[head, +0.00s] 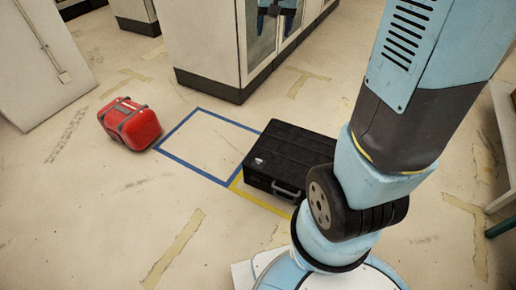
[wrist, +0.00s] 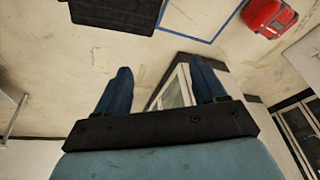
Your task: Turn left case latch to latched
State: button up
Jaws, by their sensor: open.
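The black case (head: 290,158) lies closed on the floor in the head view, partly hidden behind my arm. Its handle (head: 286,188) is on the near side. The left case latch is too small to make out, so I cannot tell its position. In the wrist view the case (wrist: 112,12) shows at the top edge, cut off by the frame. My gripper (wrist: 163,82) is open and empty in the wrist view, its two blue fingers wide apart and clear of the case.
A red bag (head: 131,122) lies on the floor to the left, also seen in the wrist view (wrist: 268,17). Blue tape (head: 180,125) marks a clear square beside the case. A white cabinet (head: 222,45) stands behind. The floor at front left is free.

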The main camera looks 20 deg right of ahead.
jog(key=w+f+m+g, duration=0.1)
jog(key=w+f, duration=1)
jog(key=f, duration=0.2)
jog(key=m+g, duration=0.3)
jog(key=m, duration=0.1)
send_over(259, 160)
notch_tip(259, 160, down, 52)
notch_tip(259, 160, down, 14)
jog(key=shift+w+r, duration=0.1)
jog(key=shift+r, duration=0.05)
jog(key=shift+c, duration=0.3)
jog(key=c, duration=1)
